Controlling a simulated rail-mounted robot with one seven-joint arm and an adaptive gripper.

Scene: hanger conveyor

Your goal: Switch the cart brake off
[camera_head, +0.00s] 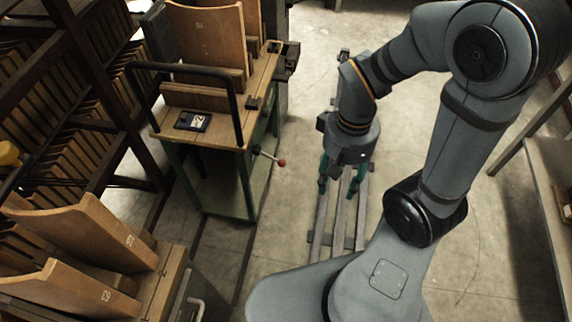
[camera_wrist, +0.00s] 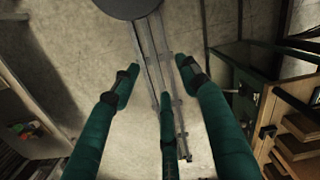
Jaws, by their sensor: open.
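The cart (camera_head: 205,155) stands left of centre in the head view, with a wooden top, a green metal frame and a black tube handle. A thin brake lever with a red knob (camera_head: 281,162) sticks out from its right side, below the top. My gripper (camera_head: 341,176) is to the right of the knob, apart from it, and points down over the floor rails. In the wrist view my gripper (camera_wrist: 159,75) shows green fingers spread apart with nothing between them. The green cart (camera_wrist: 250,75) is at the right there; I cannot make out the red knob in that view.
Metal floor rails (camera_head: 340,220) run below my gripper. Wooden racks (camera_head: 60,100) fill the left side, and another loaded wooden unit (camera_head: 100,260) stands at the front left. A table (camera_head: 550,170) is at the right edge. The floor between cart and rails is clear.

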